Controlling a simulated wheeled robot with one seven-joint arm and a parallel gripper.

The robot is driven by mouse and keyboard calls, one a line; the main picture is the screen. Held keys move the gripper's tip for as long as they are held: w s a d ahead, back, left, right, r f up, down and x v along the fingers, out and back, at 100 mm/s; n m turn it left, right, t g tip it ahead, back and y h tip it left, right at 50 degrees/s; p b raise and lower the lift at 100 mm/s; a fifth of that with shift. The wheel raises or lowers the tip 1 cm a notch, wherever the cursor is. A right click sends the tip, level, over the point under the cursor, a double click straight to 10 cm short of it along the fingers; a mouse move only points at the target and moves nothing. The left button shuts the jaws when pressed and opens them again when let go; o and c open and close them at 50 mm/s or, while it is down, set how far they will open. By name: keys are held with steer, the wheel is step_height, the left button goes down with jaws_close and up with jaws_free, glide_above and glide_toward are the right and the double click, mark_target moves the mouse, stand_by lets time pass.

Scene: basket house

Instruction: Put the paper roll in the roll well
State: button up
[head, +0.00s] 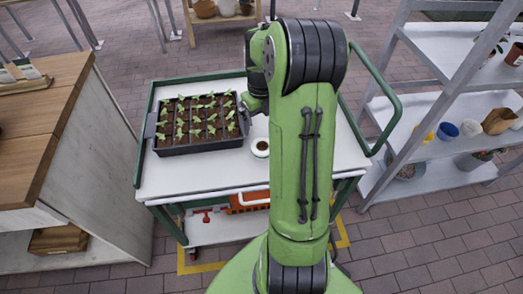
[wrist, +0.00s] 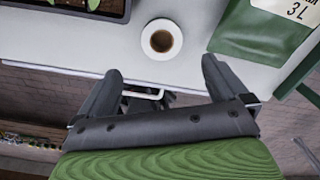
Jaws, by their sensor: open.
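A small white round thing with a brown centre (head: 260,147) stands on the white cart top, right of the seedling tray. It also shows in the wrist view (wrist: 161,39), beyond the space between my fingertips and apart from them. I cannot tell whether it is the paper roll or a cup. No other roll shows. I cannot make out a roll well in either view. My gripper (wrist: 160,70) is open and empty, with its two fingers spread wide near the cart's edge. My arm hides it mostly in the head view.
The cart (head: 190,178) has green rails. A black seedling tray (head: 200,146) fills its back left. A wooden counter (head: 40,115) is left, and grey shelves (head: 435,145) are right.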

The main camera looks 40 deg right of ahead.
mark_target(262, 146)
step_height(262, 146, down, 12)
steer(key=b, duration=0.4)
steer(key=shift+s+d+r, duration=0.1)
steer(key=shift+r, duration=0.2)
steer(key=shift+c, duration=0.8)
steer(key=c, duration=1)
